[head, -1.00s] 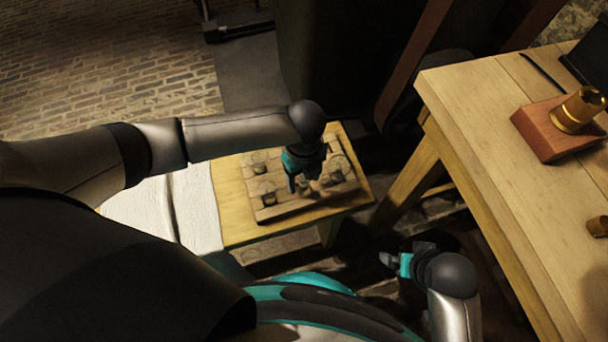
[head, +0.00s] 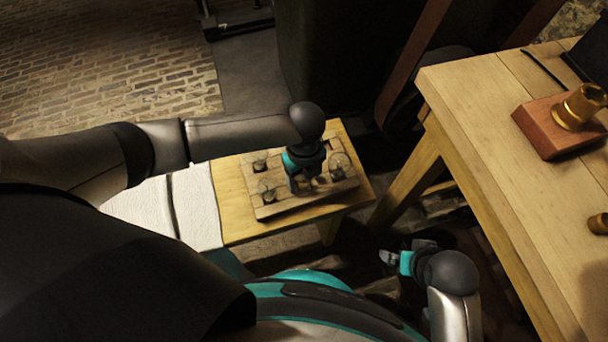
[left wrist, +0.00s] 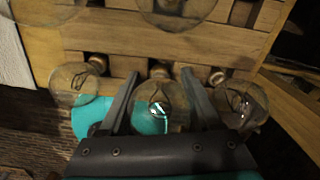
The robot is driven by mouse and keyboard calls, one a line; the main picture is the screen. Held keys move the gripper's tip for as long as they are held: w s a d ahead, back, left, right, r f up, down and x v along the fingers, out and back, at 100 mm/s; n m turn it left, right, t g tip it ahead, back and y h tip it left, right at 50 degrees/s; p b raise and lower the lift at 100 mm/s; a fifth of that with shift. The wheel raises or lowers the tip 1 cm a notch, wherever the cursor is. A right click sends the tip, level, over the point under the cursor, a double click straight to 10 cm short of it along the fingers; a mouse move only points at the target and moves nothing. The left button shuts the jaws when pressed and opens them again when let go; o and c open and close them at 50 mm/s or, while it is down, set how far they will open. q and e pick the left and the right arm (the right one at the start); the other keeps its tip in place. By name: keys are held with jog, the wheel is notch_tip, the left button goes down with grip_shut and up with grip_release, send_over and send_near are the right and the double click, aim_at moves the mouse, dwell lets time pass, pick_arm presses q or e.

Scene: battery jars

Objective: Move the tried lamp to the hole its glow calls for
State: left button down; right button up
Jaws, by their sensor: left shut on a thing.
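My left gripper (head: 303,188) is low over the wooden board (head: 272,211) on the small table. In the left wrist view its fingers (left wrist: 163,100) are shut on a clear glass lamp (left wrist: 160,112). The lamp's base points towards the board; I cannot tell whether it is in a hole. Other clear lamps stand in the board, one left of the fingers (left wrist: 74,84), one right (left wrist: 240,105), and two at the top edge. No lamp shows a clear glow. My right gripper (head: 390,258) is away from the board, low on the right; its jaws are too small to read.
A larger wooden table (head: 480,130) stands on the right. On it are a red-brown block (head: 545,135) with a brass fitting (head: 580,106) and a small brass piece (head: 598,224). A white surface (head: 195,205) adjoins the small table on the left.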

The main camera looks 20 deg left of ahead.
pick_arm(q)
jog(key=shift+f, duration=0.45)
jog(key=shift+r, duration=0.15)
dwell(0.5)
